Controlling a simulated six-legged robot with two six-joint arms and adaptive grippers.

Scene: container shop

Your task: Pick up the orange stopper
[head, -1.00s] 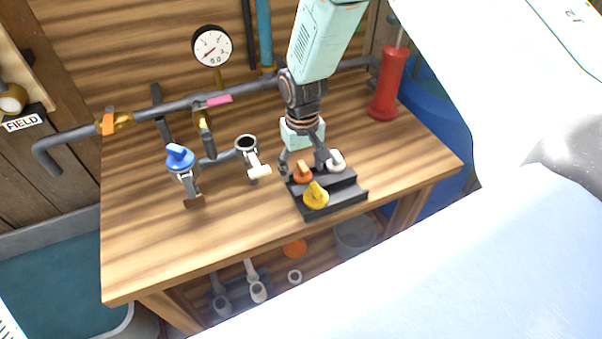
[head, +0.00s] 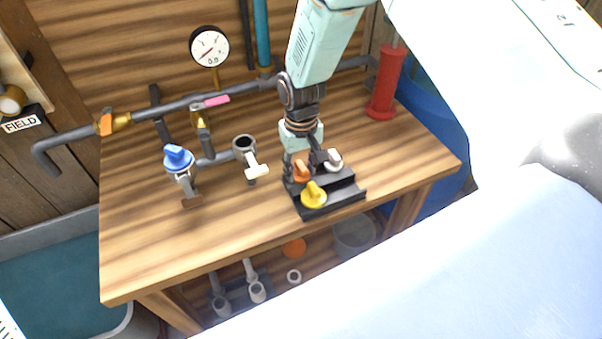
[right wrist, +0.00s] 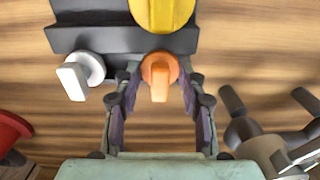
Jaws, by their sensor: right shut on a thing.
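The orange stopper (head: 301,172) is at the stepped black rack (head: 338,199), behind the yellow stopper (head: 313,194) and left of the white stopper (head: 333,160). My right gripper (head: 304,163) reaches down from above and is shut on the orange stopper. In the right wrist view the orange stopper (right wrist: 160,74) is between the two fingertips of the gripper (right wrist: 160,80), with the white stopper (right wrist: 84,74) to the left and the yellow stopper (right wrist: 160,10) above. Whether the stopper is clear of the rack cannot be told. My left gripper is not in view.
The rack stands on a wooden bench (head: 235,235). To its left are a pipe fitting with an open top (head: 244,146) and a blue stopper (head: 178,158). A red cylinder (head: 385,85) stands behind right. The bench front left is clear.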

